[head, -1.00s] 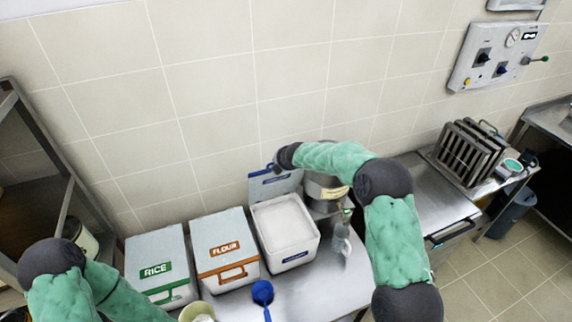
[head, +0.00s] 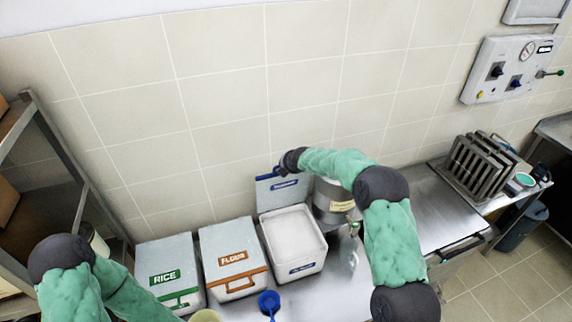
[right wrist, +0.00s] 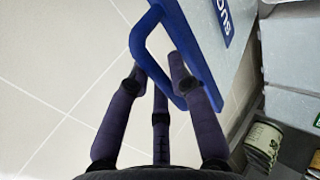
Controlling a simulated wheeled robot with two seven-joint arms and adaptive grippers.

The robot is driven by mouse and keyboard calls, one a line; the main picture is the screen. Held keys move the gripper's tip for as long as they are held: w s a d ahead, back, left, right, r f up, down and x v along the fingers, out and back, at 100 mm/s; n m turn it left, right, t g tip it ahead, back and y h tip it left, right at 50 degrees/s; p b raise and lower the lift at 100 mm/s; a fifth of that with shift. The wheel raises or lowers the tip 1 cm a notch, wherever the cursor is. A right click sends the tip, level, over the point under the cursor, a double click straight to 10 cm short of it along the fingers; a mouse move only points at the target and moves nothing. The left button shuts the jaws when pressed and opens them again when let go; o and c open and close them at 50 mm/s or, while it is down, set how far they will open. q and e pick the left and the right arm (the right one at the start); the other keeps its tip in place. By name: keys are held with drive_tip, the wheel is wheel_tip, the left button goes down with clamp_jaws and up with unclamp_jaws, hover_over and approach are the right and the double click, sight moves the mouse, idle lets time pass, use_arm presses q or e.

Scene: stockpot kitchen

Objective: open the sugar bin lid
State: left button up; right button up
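The sugar bin (head: 293,238) is a white box with its top open and white contents showing. Its lid (head: 276,196) stands upright at the back edge, with a blue label and a blue handle on its upper left. My right gripper (head: 283,162) is at that handle. In the right wrist view, the fingers (right wrist: 160,68) close in from both sides of the blue handle (right wrist: 148,32), with the lid (right wrist: 206,45) to the right. The right arm crosses above the pot. My left arm shows at lower left, but its gripper is out of frame.
The rice bin (head: 170,265) and flour bin (head: 232,255) stand shut to the left. A blue scoop (head: 269,302) lies in front. A metal pot (head: 330,205) stands close right of the sugar bin. The tiled wall is just behind the lid.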

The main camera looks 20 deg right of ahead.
drive_tip(key=shift+o, duration=0.4)
drive_tip(key=shift+s+f, duration=0.15)
drive_tip(key=shift+f, duration=0.25)
drive_tip(key=shift+r, duration=0.1)
drive_tip(key=shift+r, duration=0.1)
drive_tip(key=shift+s+r, duration=0.15)
drive_tip(key=shift+r, duration=0.15)
drive_tip(key=v, duration=1.1)
drive_tip(key=shift+d+f, duration=0.1)
